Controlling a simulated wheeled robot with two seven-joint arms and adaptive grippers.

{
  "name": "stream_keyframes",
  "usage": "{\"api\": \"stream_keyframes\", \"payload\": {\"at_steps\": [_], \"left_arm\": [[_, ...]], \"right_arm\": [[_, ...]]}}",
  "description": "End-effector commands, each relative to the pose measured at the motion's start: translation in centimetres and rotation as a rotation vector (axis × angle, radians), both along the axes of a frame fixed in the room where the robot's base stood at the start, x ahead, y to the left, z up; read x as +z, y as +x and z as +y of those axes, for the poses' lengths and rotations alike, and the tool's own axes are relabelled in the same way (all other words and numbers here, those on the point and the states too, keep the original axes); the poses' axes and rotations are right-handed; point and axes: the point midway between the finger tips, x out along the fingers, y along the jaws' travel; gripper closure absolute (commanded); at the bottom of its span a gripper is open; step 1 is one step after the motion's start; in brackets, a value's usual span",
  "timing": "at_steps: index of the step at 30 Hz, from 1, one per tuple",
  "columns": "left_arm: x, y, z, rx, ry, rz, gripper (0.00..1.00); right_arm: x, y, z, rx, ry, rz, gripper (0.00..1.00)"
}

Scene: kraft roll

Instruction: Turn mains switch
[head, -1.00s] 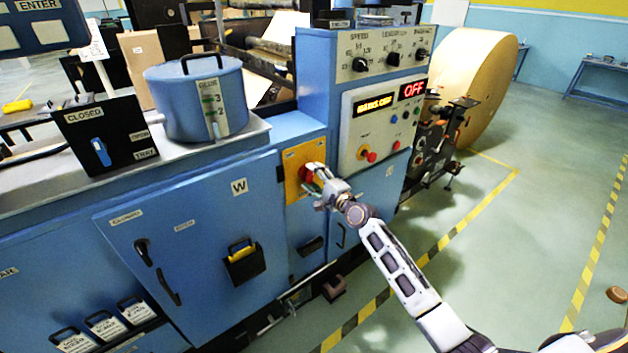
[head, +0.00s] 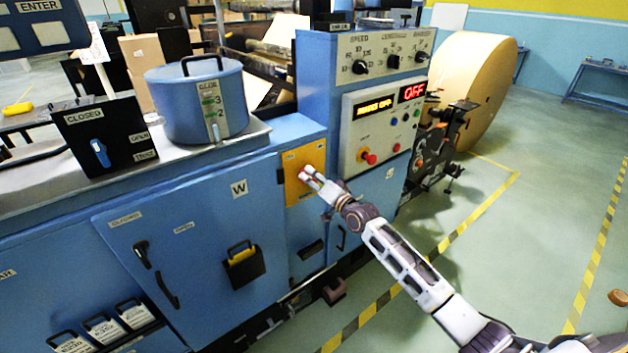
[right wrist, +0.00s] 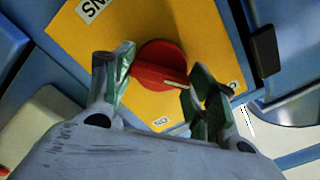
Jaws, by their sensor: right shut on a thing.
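The mains switch is a round red knob (right wrist: 160,58) on a yellow plate (head: 304,158) on the blue machine's front. My right gripper (head: 308,173) is at the plate. In the right wrist view its two fingers (right wrist: 160,68) stand on either side of the knob, shut on it. A pale pointer line on the knob points toward the right finger. Small white labels sit on the plate below and right of the knob. The amber display (head: 374,106) seems to read MAINS OFF, and the red display (head: 412,91) reads OFF. My left gripper is out of view.
A red button (head: 369,158) and the control panel (head: 385,60) are right of the plate. The blue cabinet door (head: 200,215) with its black holder (head: 243,267) is left. A large paper roll (head: 475,75) stands behind right.

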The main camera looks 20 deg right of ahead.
Motion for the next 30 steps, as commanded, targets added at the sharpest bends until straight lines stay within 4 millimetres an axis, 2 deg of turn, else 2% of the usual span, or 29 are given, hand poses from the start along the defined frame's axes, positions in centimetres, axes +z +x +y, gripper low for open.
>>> {"api": "stream_keyframes", "payload": {"at_steps": [11,23,24,28,30], "left_arm": [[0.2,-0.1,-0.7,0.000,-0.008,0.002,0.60],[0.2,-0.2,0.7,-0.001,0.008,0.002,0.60],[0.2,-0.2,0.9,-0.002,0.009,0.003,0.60],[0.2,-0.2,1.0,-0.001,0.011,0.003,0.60],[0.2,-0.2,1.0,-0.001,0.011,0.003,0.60]], "right_arm": [[-0.3,-0.1,0.1,0.002,-0.126,-0.039,0.67],[-0.4,-0.1,0.1,0.002,-0.134,-0.041,0.67],[-0.4,-0.1,0.1,0.001,-0.134,-0.041,0.39],[-0.3,-0.1,0.1,0.002,-0.133,-0.042,0.22],[-0.2,0.0,0.1,0.001,-0.132,-0.043,0.21]]}}
